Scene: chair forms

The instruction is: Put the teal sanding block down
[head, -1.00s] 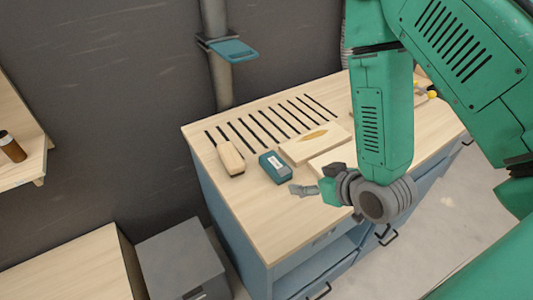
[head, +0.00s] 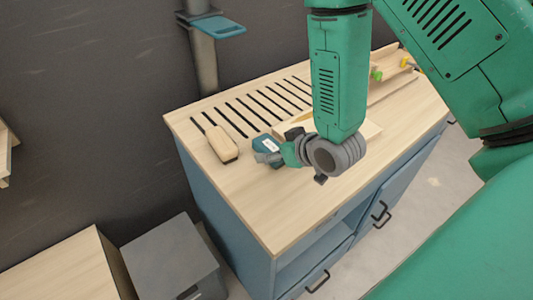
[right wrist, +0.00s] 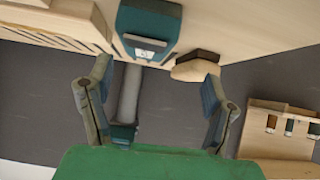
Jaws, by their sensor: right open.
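The teal sanding block (head: 264,146) with a white label rests on the wooden worktop (head: 215,115), beside a pale wooden block (head: 221,144). My right gripper (head: 273,157) is just in front of it, and partly hides it in the head view. In the right wrist view the fingers (right wrist: 155,74) are spread apart with nothing between them. The teal block (right wrist: 148,32) lies beyond the fingertips there, on the worktop; I cannot tell if it touches a finger. My left gripper is not in view.
Dark slots (head: 245,115) run along the back of the worktop. A light board lies partly hidden behind my right wrist. A teal shelf (head: 217,26) is on a pole behind. A grey box (head: 175,255) stands on the floor at left. The worktop's front corner is clear.

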